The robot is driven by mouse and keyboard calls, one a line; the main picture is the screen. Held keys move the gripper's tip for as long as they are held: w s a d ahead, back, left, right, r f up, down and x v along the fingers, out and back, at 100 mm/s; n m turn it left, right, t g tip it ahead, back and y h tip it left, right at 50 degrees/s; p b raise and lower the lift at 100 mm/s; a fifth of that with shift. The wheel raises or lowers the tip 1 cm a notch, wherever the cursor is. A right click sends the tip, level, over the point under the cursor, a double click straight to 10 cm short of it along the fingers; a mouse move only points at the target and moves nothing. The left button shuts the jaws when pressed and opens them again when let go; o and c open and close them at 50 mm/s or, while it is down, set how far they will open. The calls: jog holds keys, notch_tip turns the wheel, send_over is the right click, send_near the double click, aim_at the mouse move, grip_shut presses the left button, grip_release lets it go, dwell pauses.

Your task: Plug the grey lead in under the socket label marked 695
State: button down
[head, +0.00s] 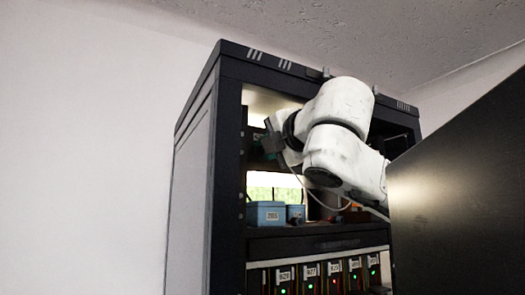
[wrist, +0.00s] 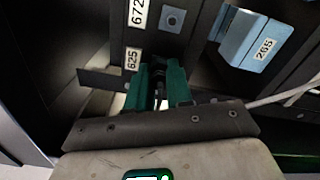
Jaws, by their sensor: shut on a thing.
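My gripper (wrist: 160,88) shows teal fingers in the wrist view, shut on a small dark plug (wrist: 160,98). In the head view my gripper (head: 271,143) is inside the cabinet's upper opening. The grey lead (wrist: 285,95) runs off to the right in the wrist view and hangs below my arm in the head view (head: 318,204). A white label (wrist: 132,59), reading like 625 or 695, is just left of the fingers. Another label (wrist: 138,12), reading like 672, is above it, with a socket (wrist: 172,19) to its right. Any socket behind the fingers is hidden.
A dark cabinet (head: 228,160) frames the opening. A blue box (wrist: 238,38) with a white label stands right of the fingers; blue boxes (head: 266,214) also sit on the shelf in the head view. Labelled modules with lights (head: 310,278) are below. A dark panel (head: 460,190) blocks the right.

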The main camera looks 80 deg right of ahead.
jog(key=shift+n+p, duration=1.2)
jog(key=shift+n, duration=1.7)
jog(key=shift+n+p, duration=0.4)
jog(key=shift+n, duration=0.6)
jog(key=shift+n, duration=0.6)
jog(key=shift+n+p, duration=0.65)
jog(key=shift+n, duration=0.55)
jog(key=shift+v, duration=0.85)
jog(key=shift+p+v, duration=0.4)
jog(key=shift+v, duration=1.25)
